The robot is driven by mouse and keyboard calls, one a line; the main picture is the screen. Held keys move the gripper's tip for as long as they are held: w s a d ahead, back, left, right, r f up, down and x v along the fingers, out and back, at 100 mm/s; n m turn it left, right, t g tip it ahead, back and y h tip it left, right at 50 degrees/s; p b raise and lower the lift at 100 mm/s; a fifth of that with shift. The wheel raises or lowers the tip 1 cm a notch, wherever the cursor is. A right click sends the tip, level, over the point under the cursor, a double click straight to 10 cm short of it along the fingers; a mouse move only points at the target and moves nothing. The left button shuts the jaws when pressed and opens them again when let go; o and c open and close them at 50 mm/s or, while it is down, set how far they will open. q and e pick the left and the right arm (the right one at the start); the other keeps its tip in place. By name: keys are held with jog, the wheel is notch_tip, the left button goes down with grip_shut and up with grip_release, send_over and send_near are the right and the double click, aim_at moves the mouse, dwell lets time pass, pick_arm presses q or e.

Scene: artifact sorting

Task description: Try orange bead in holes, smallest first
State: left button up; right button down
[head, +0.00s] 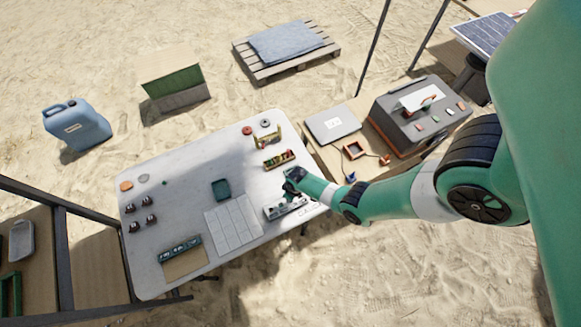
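My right gripper (292,182) is over the right side of the white table, above the rear part of a grey block (275,212) with holes. The block is partly hidden by the gripper and its hole sizes are too small to tell. Whether the gripper's fingers are apart or closed, and whether they hold anything, cannot be made out. I cannot pick out an orange bead for certain. A small rack (279,160) with several coloured pieces stands just behind the gripper. My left gripper is not in view.
The white table (190,165) holds a pale gridded mat (232,225), a dark green tray (221,189), a wooden stand (268,138), an orange ring (247,130) and several small dark objects at left. A side table at right carries a grey case (415,115).

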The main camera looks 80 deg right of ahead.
dwell(0.3)
jog(key=shift+c, duration=1.2)
grip_release()
notch_tip(320, 180, up, 6)
jog(key=p, duration=0.6)
